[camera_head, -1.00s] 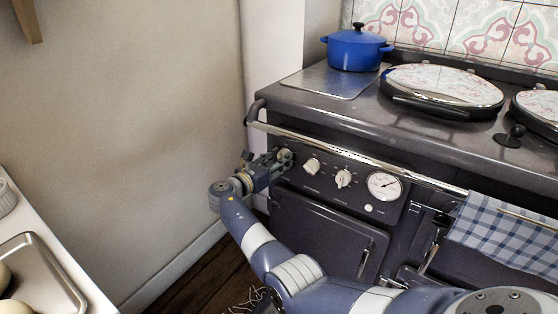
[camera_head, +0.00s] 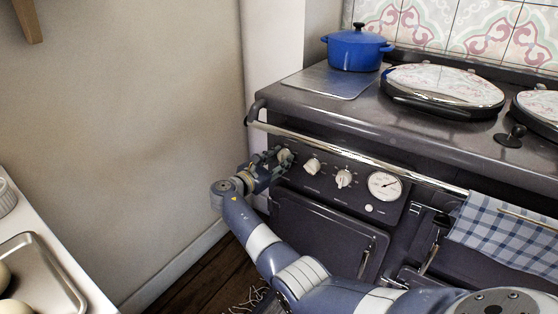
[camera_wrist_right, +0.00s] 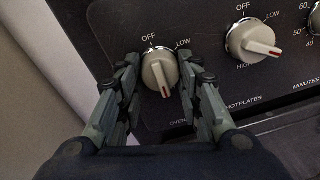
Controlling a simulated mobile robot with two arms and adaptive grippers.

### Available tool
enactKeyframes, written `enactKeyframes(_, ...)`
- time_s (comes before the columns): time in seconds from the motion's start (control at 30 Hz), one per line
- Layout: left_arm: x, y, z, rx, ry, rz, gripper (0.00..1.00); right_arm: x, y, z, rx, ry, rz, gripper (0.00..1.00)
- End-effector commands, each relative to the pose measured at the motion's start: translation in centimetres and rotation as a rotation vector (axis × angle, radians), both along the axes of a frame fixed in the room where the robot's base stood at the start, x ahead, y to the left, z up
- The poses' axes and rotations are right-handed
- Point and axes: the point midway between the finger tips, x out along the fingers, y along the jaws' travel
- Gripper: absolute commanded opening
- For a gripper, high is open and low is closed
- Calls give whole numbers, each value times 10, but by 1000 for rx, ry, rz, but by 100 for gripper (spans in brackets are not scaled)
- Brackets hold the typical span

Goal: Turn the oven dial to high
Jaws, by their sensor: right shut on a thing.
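The oven dial (camera_wrist_right: 160,70) is a cream knob on the dark panel, the leftmost one. OFF and LOW show above it and to its upper right; its HIGH mark is hidden. Its red pointer mark faces down, slightly right, in the wrist view. My right gripper (camera_wrist_right: 158,82) is shut on this dial, with a finger on each side. In the head view the right gripper (camera_head: 277,160) is at the left end of the panel, and the oven dial (camera_head: 284,155) shows just beyond its fingers. My left gripper is not in view.
The hotplates dial (camera_wrist_right: 254,41) is close to the right of the gripper. A gauge (camera_head: 385,185) is farther right. The chrome rail (camera_head: 350,155) runs above the panel, with a checked towel (camera_head: 500,235) on it. A blue pot (camera_head: 357,50) stands on top. The wall is to the left.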

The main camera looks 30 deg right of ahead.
Motion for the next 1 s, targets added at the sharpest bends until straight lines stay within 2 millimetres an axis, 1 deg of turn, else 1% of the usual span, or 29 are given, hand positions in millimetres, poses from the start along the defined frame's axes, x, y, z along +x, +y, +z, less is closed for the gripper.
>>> enactKeyframes(0.13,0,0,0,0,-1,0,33,0,-1,1,0,-3,-1,9)
enactKeyframes(0.17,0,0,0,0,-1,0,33,0,-1,1,0,-2,-1,40)
enactKeyframes(0.2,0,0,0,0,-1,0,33,0,-1,1,0,-2,-1,49)
enactKeyframes(0.23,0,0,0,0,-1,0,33,0,-1,1,0,-2,-1,54)
enactKeyframes(0.53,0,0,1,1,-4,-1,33,0,0,0,-1,0,0,54)
enactKeyframes(0.67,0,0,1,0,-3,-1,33,-2,7,1,0,0,2,54)
enactKeyframes(0.77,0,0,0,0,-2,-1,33,-7,21,1,0,0,3,54)
enactKeyframes(1.0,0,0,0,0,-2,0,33,-25,69,5,2,-1,2,54)
